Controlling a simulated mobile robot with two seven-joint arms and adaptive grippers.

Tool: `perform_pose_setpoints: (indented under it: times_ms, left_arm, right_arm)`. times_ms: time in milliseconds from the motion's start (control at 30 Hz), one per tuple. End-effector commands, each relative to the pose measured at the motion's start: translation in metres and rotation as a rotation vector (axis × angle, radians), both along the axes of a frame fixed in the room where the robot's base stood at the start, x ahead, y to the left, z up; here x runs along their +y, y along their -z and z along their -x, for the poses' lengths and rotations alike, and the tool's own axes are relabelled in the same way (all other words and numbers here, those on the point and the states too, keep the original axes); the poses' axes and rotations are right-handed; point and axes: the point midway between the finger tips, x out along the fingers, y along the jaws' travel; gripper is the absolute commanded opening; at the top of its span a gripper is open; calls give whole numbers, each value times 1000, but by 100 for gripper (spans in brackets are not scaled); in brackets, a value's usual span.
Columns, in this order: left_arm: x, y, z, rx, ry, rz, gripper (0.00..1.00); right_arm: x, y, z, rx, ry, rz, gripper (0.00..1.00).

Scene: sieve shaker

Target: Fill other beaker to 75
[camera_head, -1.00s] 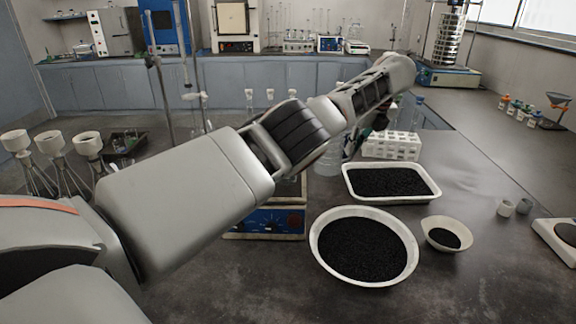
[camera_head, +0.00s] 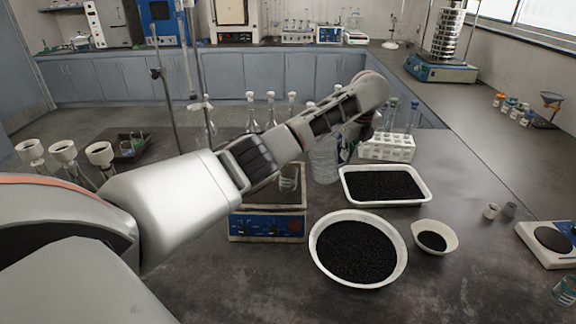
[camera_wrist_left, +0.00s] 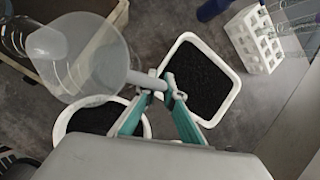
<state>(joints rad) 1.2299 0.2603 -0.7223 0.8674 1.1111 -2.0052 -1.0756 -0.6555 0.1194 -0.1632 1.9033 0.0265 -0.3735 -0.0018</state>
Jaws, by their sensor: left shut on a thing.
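My left gripper (camera_head: 364,132) reaches over the bench, its fingertips mostly hidden by its own arm in the head view. In the left wrist view its teal fingers (camera_wrist_left: 160,86) are shut on the narrow pale neck of a clear bottle (camera_wrist_left: 92,58). The bottle's wide see-through body lies to the upper left of the fingers. In the head view, the clear ridged bottle (camera_head: 323,162) shows below the arm. Whether it touches the bench is hard to tell. One beaker (camera_head: 288,180) stands on the blue-fronted device (camera_head: 267,226). Another beaker (camera_head: 565,289) is at the lower right edge. My right gripper is out of view.
A white tray (camera_head: 427,196) and two bowls (camera_head: 317,262), (camera_head: 452,246) hold black grains. A white rack (camera_head: 387,149) with tubes stands behind the tray. A balance (camera_head: 548,241) is at the right. Capped flasks and a stand are behind the arm. The front right bench is mostly clear.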

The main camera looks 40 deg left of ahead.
Motion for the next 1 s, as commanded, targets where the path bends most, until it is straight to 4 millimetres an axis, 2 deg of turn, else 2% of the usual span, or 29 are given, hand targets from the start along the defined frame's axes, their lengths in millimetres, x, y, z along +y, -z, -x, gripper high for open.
perform_pose_setpoints:
  times_ms: [367, 767, 1000]
  left_arm:
    - [12, -21, 14, -165, -1, 116, 0]
    - [30, -38, 40, -378, -1, 270, 0]
    - [35, -59, 49, -501, 0, 359, 0]
  right_arm:
    - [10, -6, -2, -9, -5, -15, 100]
    - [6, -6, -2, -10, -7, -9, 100]
    - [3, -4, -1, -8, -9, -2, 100]
